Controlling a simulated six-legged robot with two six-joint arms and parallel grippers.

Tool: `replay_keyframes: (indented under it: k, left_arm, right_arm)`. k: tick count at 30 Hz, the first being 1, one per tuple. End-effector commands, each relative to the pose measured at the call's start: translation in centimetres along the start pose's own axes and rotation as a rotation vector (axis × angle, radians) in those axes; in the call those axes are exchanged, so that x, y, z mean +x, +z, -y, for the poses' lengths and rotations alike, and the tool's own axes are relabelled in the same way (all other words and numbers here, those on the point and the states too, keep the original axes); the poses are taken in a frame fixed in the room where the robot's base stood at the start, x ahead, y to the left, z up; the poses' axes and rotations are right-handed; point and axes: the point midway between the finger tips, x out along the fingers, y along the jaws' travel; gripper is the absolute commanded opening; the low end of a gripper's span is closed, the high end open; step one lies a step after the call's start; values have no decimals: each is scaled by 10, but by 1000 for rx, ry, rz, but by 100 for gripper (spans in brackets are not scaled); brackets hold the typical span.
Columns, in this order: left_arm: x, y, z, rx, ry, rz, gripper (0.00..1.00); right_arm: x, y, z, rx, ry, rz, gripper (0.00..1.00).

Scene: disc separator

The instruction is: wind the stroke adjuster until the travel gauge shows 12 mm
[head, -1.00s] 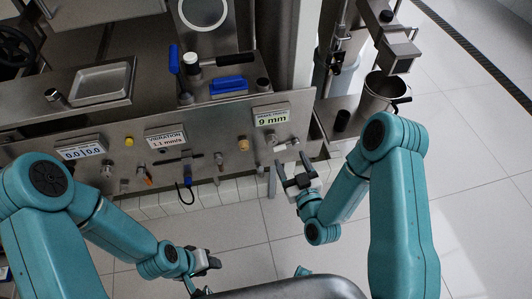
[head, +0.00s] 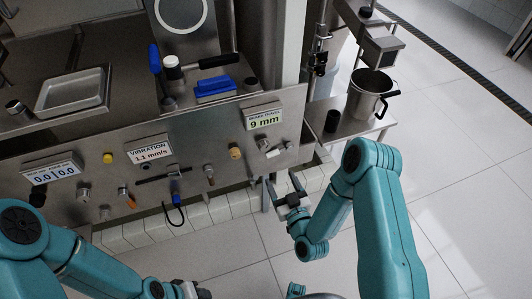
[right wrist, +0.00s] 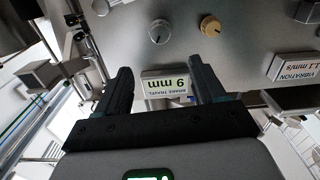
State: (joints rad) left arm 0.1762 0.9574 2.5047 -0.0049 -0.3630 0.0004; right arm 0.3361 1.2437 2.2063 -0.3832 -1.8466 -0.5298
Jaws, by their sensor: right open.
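The travel gauge (head: 264,119) is a small plate on the slanted steel panel and reads 9 mm. It shows upside down in the right wrist view (right wrist: 167,84). Just below it in the head view is a silver knob (head: 263,144), which appears to be the stroke adjuster; the right wrist view shows it too (right wrist: 159,32), with a pointer mark. My right gripper (head: 283,185) is open and empty, apart from the panel, below the knob in the head view. Its fingers (right wrist: 160,72) frame the gauge in the wrist view. My left gripper (head: 190,290) is partly cut off at the bottom edge.
A yellow knob (head: 235,152) sits left of the silver one. The vibration plate (head: 149,151) reads 1.1 mm/s. Further left is another display (head: 52,172). A steel pot (head: 367,95) stands on a side shelf at right. The tiled floor before the panel is clear.

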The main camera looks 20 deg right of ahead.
Motion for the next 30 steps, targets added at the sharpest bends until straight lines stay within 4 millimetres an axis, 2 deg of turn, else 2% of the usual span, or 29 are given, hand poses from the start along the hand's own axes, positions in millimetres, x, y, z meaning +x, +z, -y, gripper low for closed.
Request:
replay_keyframes:
  k: [1, 9, 15, 21, 29, 30]
  left_arm:
    - [0, 0, 0, 0, 0, 0, 43]
    - [4, 0, 1, 0, 0, 0, 43]
    - [7, 0, 3, 0, 0, 0, 43]
    - [8, 0, 3, 0, 0, 0, 43]
    - [8, 0, 3, 0, 0, 0, 43]
    - [8, 0, 3, 0, 0, 0, 43]
  right_arm:
    - [13, -2, 1, -3, -1, -7, 69]
    - [79, -1, 3, 1, -1, -5, 69]
    - [114, 0, 5, 1, -1, -2, 69]
    - [129, 0, 4, 2, 0, 0, 69]
    - [130, 0, 4, 2, 0, 1, 69]
    - [130, 0, 4, 2, 0, 1, 60]
